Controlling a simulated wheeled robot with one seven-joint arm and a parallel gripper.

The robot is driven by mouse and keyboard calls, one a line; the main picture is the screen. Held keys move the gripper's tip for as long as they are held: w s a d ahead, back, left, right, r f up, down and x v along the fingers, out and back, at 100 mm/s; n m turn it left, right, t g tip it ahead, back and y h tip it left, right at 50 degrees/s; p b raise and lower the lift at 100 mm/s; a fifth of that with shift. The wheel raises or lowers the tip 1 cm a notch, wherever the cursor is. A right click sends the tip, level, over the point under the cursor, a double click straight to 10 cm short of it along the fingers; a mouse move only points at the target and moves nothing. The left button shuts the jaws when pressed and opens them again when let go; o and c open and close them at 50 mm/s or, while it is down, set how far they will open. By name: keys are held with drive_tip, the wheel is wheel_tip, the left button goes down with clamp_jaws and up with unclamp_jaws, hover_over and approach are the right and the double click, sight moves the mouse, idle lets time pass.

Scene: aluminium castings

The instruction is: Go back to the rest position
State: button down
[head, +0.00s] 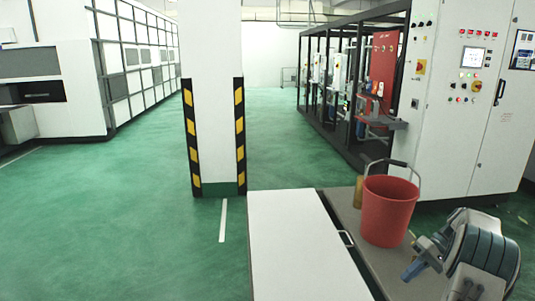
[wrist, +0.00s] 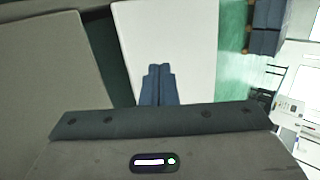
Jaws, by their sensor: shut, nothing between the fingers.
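My gripper (head: 410,273) is at the lower right of the head view, pointing down and to the left beside the front of the red bucket. In the wrist view its two dark blue fingers (wrist: 159,70) lie side by side, shut, with nothing held between them. My arm is folded close at the lower right of the head view.
A red bucket (head: 388,212) with a raised handle stands on a grey-brown surface (head: 345,207). A white-topped table (head: 290,250) is beside it. A pillar (head: 212,100) with striped guards stands ahead. A control cabinet (head: 480,130) is at right. Green floor at left is clear.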

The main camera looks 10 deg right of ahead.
drive_tip(key=s+a+r+h+p, duration=0.2)
drive_tip(key=a+r+h, duration=0.1)
drive_tip(key=a+r, duration=0.6)
drive_tip(key=s+a+r+h+p, duration=0.1)
drive_tip(key=a+r+h+p, duration=0.15)
drive_tip(key=a+r, duration=0.7)
drive_tip(key=s+a+r+t+h+p, duration=0.1)
drive_tip(key=s+a+t+h+p, duration=0.2)
drive_tip(key=s+a, duration=1.2)
drive_tip(key=shift+s+t+p, duration=0.3)
drive_tip(key=shift+s+p, duration=0.05)
drive_tip(key=shift+s, duration=0.75)
drive_tip(key=shift+h, duration=0.25)
